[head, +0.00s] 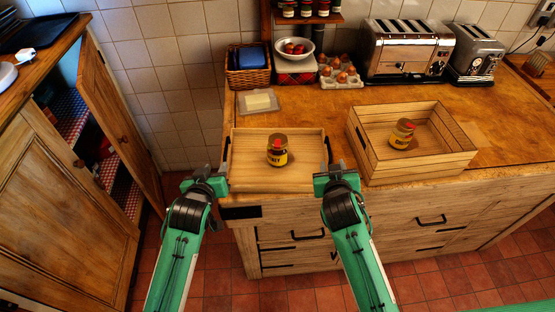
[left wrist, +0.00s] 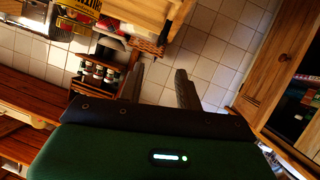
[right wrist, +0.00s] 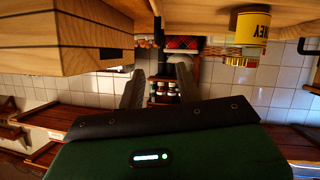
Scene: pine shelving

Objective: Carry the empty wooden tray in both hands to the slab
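The wooden tray (head: 245,178) sits at the front left of the worktop, with a dark handle on its left and right sides. It is not empty: a honey jar (head: 277,152) with a yellow label stands in it. My left gripper (head: 222,172) is at the tray's left side, close to the left handle. My right gripper (head: 328,172) is at its right side, close to the right handle. Both wrist views show a gap between the fingers of the left gripper (left wrist: 158,85) and right gripper (right wrist: 158,85). I cannot tell whether either touches a handle. I cannot identify a slab.
A wooden crate (head: 430,162) holding another jar (head: 402,134) stands just right of the tray. Behind are a butter dish (head: 258,101), a basket (head: 247,78), an egg carton (head: 342,76) and toasters (head: 405,52). An open cupboard door (head: 115,115) stands at the left.

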